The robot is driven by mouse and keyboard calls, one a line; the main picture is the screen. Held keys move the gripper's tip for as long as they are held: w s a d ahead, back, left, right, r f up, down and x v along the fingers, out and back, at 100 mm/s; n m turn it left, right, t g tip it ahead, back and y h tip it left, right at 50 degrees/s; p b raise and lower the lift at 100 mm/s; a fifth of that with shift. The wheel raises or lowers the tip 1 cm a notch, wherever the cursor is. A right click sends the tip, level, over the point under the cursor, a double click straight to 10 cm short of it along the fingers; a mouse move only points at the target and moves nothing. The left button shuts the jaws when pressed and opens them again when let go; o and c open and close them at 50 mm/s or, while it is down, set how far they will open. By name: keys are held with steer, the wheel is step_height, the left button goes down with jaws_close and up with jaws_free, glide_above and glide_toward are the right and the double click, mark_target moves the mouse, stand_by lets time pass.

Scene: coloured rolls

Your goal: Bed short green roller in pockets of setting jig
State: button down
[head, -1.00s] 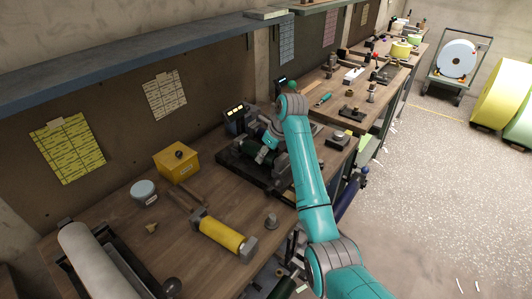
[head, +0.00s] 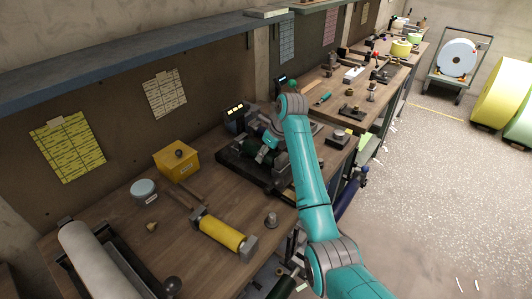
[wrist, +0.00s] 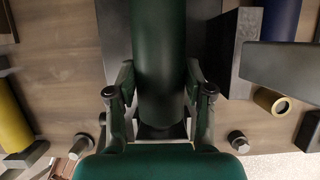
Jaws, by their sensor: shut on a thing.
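In the head view my gripper (head: 263,153) is low over the black setting jig (head: 235,168) on the workbench, and my arm hides much of the jig's right side. Dark parts of the jig flank the roller in the wrist view. Whether the roller touches the pockets cannot be told.
A yellow roller (head: 222,235) with grey end blocks lies in front of the jig. A yellow box (head: 176,162) and a pale blue round tub (head: 143,189) stand to the left. A white roll (head: 90,260) lies at the near left. Bare bench shows around the tub.

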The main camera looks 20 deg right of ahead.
stand_by(0.3)
steer(key=shift+c, duration=1.8)
jaws_free()
steer(key=shift+v, duration=3.75)
